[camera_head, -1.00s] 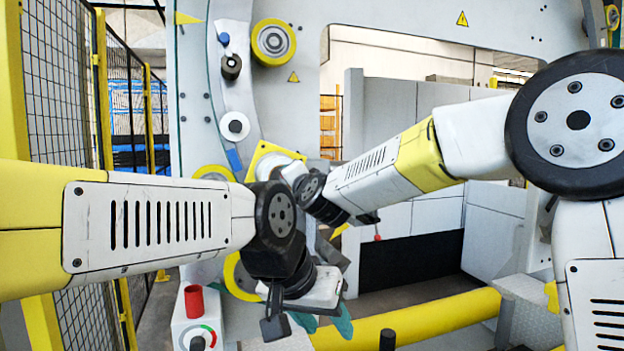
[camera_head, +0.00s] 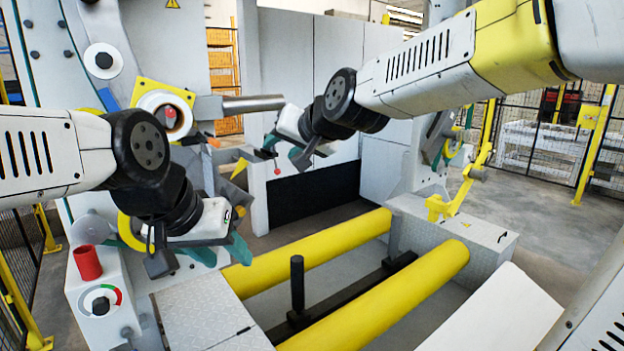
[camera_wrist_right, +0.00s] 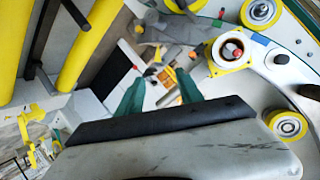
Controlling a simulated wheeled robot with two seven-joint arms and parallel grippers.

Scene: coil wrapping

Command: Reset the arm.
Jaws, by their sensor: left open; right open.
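My left gripper (camera_head: 222,253) hangs low at the left in the head view, above the machine's front base. Its teal fingers point down and right, apart and empty. My right gripper (camera_head: 284,150) is higher and nearer the middle, in front of the grey cabinets. Its teal fingers are apart with nothing between them, as the right wrist view also shows (camera_wrist_right: 160,92). The two grippers are clear of each other. A white roll on a yellow square plate (camera_head: 140,92) is on the machine ring, left of my right gripper.
Two yellow rollers (camera_head: 318,247) lie across the machine bed, with a black upright post (camera_head: 297,284) between them. A control box with a red cylinder (camera_head: 87,262) stands below my left arm. A yellow bracket (camera_head: 450,205) stands at the right. Open floor lies beyond it.

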